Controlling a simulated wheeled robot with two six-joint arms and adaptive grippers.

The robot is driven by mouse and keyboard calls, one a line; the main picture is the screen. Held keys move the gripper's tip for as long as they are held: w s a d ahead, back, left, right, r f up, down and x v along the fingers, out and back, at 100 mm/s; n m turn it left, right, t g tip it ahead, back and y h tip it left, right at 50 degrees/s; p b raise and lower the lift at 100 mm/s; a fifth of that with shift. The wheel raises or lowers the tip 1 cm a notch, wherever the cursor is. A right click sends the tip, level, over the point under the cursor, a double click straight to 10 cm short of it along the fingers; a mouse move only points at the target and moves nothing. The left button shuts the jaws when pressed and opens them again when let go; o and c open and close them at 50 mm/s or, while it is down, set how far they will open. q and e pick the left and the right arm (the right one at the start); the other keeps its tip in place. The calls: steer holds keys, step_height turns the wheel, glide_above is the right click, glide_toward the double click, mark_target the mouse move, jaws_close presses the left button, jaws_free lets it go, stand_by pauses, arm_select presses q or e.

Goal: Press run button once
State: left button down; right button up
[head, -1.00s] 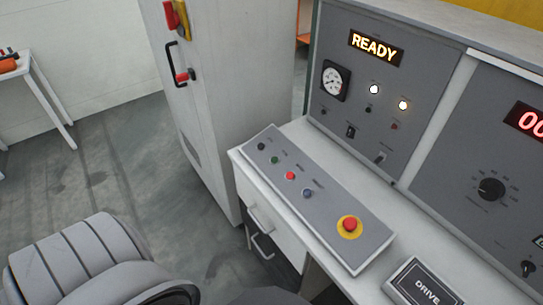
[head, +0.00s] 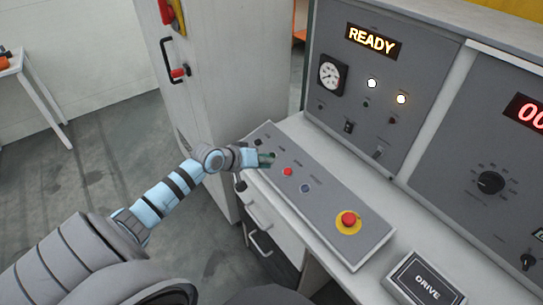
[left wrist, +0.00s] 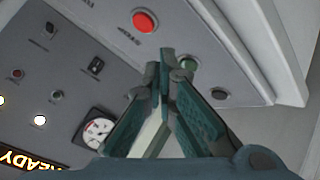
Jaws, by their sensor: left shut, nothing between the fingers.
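The grey button panel (head: 325,206) slopes on the desk, with a row of small buttons. A green button (left wrist: 187,62) shows in the left wrist view, close beside my fingertips and partly covered by one. In the head view my left gripper (head: 268,158) hides most of that spot. The gripper is shut and empty, its tips at the panel; whether they touch the button I cannot tell. A red button (head: 288,171) sits beside it and shows in the left wrist view (left wrist: 145,20). The button labels are too small to read. The right gripper is not in view.
A blue button (head: 305,188) and a red emergency stop on yellow (head: 348,220) are farther along the panel. The upright cabinet behind has a lit READY display (head: 373,41). A DRIVE plate (head: 427,284) lies at the front right. A tall white cabinet (head: 222,70) stands behind my arm.

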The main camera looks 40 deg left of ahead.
arm_select(q)
steer(key=w+a+r+n+t, duration=0.2)
steer(key=w+a+r, duration=0.1)
steer(key=a+r, duration=0.2)
step_height(320, 180, up, 2)
steer(key=shift+w, duration=0.4)
steer(key=shift+a, duration=0.1)
steer(key=b, duration=0.8)
glide_above(272, 156)
steer(key=s+a, duration=0.2)
steer(key=f, duration=0.7)
steer(key=shift+d, duration=0.2)
steer(key=shift+w+f+b, duration=0.3)
steer(key=shift+f+b, duration=0.4)
steer(key=shift+f, duration=0.15)
steer(key=shift+d, duration=0.1)
steer(key=shift+f, duration=0.1)
